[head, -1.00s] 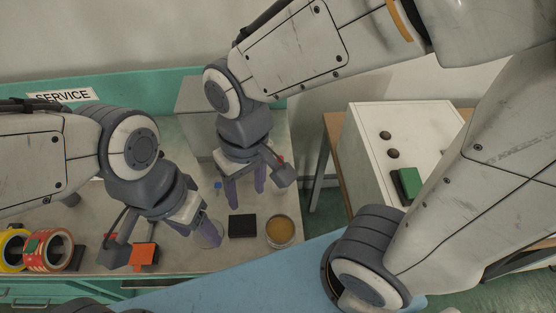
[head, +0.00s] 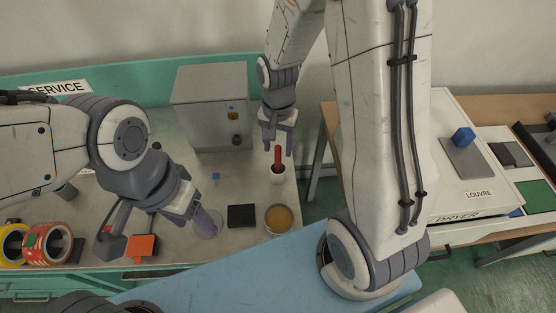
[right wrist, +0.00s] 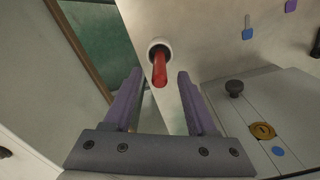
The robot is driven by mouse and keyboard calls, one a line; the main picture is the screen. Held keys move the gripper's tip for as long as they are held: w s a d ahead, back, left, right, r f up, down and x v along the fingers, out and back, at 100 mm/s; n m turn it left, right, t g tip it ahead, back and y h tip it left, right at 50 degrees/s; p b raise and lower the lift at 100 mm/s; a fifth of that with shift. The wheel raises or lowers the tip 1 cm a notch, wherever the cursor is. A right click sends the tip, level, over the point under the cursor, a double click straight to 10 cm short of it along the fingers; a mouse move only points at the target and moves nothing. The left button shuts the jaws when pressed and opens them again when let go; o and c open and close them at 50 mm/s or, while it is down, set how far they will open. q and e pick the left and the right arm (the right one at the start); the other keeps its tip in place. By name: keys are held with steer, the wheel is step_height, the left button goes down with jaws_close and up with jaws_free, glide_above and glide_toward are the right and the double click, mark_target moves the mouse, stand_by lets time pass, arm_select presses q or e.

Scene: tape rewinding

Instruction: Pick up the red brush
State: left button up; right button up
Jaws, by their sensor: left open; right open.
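The red brush (head: 278,157) stands upright in a small white cup (head: 278,174) near the right end of the bench. My right gripper (head: 278,146) is open, pointing down, just above and behind the brush handle. In the right wrist view the brush (right wrist: 159,70) and cup (right wrist: 158,46) appear beyond and between the two purple fingers (right wrist: 158,85), with nothing held. My left gripper (head: 204,228) is open at the bench front, near a clear round glass; whether its fingers touch the glass is unclear.
A grey cabinet (head: 210,108) stands behind, left of my right gripper. A black block (head: 242,216), a dish of amber stuff (head: 279,219), an orange block (head: 142,247) and tape rolls (head: 47,243) lie along the front. A white dryer box (head: 460,205) stands at the right.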

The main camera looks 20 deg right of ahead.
mark_target(278, 154)
steer(key=shift+s+f, duration=0.1)
steer(key=shift+f, duration=1.75)
jaws_close()
arm_select(q)
steer(key=shift+r, duration=0.35)
arm_select(e)
steer(key=shift+r, duration=0.1)
